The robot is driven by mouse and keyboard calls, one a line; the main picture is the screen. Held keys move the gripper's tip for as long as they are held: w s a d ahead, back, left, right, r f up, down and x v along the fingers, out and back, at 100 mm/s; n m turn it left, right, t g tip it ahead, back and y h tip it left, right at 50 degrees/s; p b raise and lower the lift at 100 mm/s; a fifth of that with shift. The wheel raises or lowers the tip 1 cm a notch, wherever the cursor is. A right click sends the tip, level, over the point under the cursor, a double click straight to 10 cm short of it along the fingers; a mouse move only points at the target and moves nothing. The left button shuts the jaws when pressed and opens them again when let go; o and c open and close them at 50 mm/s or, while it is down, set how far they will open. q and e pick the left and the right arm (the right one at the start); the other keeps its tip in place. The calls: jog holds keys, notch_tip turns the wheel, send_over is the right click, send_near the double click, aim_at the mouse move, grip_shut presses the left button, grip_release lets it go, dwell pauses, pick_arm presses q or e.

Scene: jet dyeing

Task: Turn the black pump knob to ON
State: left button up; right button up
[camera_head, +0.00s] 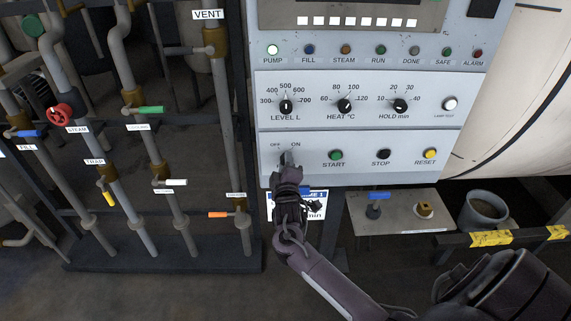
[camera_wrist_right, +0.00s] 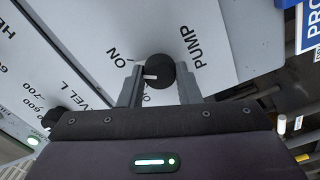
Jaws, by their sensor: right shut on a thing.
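The black pump knob (camera_wrist_right: 158,72) sits on the pale panel between OFF and ON labels, with PUMP printed beside it. In the right wrist view its white mark points left, with the ON label (camera_wrist_right: 118,57) up and to the left of it. My right gripper (camera_head: 287,160) is at the knob in the head view and covers most of it. In the wrist view its two fingers (camera_wrist_right: 160,88) are shut on the knob from either side. The PUMP lamp (camera_head: 272,50) looks bright. My left gripper is not in view.
The START (camera_head: 336,155), STOP (camera_head: 382,154) and RESET (camera_head: 430,153) buttons lie to the right. The LEVEL L knob (camera_head: 286,106) is just above. Pipes with valves, such as the red STEAM wheel (camera_head: 60,114), stand left. A grey bucket (camera_head: 483,209) is at lower right.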

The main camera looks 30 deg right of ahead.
jog(key=shift+m, duration=0.3)
jog(key=o, duration=1)
jog(key=b+v, duration=0.1)
jog(key=v, duration=0.6)
jog(key=shift+s+a, duration=0.2)
jog(key=shift+s, duration=0.15)
